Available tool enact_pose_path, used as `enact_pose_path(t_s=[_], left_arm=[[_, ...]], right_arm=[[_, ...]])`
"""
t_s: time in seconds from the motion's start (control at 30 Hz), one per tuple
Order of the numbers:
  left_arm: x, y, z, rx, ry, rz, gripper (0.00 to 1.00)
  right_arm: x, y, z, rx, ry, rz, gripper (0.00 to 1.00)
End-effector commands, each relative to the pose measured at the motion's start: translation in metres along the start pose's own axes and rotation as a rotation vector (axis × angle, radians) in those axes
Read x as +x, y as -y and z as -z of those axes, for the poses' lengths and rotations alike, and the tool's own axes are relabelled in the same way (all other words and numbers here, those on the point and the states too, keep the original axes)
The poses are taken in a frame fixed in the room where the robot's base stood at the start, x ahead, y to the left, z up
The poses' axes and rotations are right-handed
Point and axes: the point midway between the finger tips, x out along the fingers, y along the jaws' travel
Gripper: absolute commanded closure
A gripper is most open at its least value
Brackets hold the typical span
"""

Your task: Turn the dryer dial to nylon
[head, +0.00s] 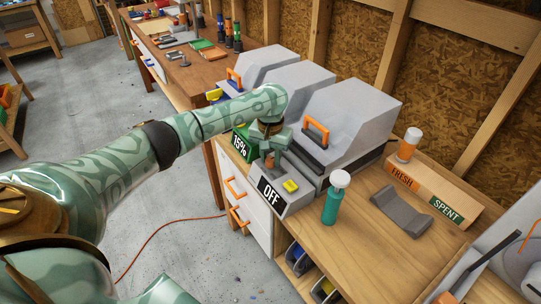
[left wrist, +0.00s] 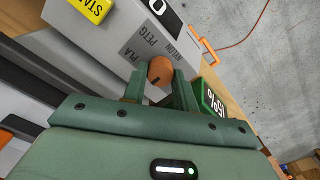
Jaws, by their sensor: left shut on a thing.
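The dryer (head: 300,180) is a grey box on the wooden bench, with a sloped front panel. Its display (head: 271,195) reads OFF beside a yellow button (head: 290,186). The orange-brown dial (left wrist: 160,70) sits on this panel, with PLA, PETG and NYLON printed around it in the left wrist view. A dark mark shows on the dial, but I cannot tell which label it points to. My left gripper (left wrist: 160,85) is shut on the dial, one finger on each side; it also shows in the head view (head: 268,155), partly hiding the dial. My right gripper is not in view.
A green 15% box (head: 241,145) stands close to the left of the gripper. A teal bottle with a white cap (head: 334,198) stands right of the panel. A grey cradle (head: 401,211) and a FRESH/SPENT board (head: 421,182) lie further right. More grey dryers stand behind.

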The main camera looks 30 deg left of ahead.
Motion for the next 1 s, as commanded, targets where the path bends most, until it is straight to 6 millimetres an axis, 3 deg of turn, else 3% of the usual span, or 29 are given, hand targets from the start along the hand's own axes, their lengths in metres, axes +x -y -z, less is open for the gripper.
enact_pose_path(t_s=[0.17, 0.5, 1.0], left_arm=[[-0.006, -0.001, -0.001, 0.041, 0.001, 0.0, 0.94], [-0.008, -0.002, -0.003, 0.274, 0.006, -0.004, 0.94], [0.001, -0.002, -0.002, 0.754, 0.003, -0.003, 0.94]], right_arm=[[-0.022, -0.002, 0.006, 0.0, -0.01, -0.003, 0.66], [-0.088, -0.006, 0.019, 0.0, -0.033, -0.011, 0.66], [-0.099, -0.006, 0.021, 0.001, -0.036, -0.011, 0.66]])
